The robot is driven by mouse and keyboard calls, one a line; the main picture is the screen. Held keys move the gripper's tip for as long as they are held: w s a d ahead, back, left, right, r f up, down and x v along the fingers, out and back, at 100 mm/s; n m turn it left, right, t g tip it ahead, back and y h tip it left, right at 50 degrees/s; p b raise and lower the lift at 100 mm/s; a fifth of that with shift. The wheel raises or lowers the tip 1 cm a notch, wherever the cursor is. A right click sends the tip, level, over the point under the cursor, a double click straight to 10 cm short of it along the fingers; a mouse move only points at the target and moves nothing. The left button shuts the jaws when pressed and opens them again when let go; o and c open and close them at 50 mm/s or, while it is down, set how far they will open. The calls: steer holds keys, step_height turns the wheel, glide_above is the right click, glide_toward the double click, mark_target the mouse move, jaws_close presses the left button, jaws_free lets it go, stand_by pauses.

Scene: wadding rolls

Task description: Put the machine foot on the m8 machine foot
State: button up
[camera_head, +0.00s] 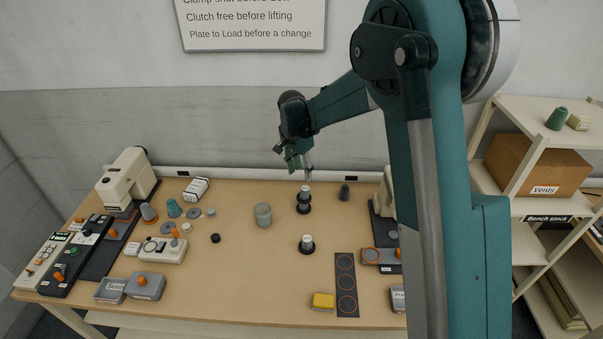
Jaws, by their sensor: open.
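A machine foot with a black round base and a pale top (307,243) stands upright on the bench near the middle. Farther back is a taller upright stack (304,202) with a wide black base, dark and grey bands and a pale top; it looks like one foot on another, but the join is too small to make out. My gripper (308,173) is open, pointing down just above this stack's top. I cannot tell whether the fingers touch it. No labels can be read on the feet.
A grey-green cylinder (263,215) stands left of the stack, and a small dark piece (344,191) stands to its right. A dark strip with orange rings (346,284) and a yellow block (323,301) lie in front. Machines and control boxes fill the left side. My arm hides part of the right side.

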stand_by(0.7)
steer(key=s+d+r+n+t+y, duration=0.15)
steer(key=s+d+r+n, duration=0.25)
steer(key=s+d+r, duration=1.35)
steer(key=s+d+n+t, duration=0.2)
steer(key=s+d, duration=0.2)
steer(key=s, duration=0.9)
steer(key=s+d+n+t, duration=0.2)
steer(key=s+d+n, duration=0.1)
steer(key=s, duration=1.1)
steer(key=shift+s+d+r, duration=0.15)
steer(key=shift+d+r, duration=0.05)
steer(key=shift+d, duration=0.55)
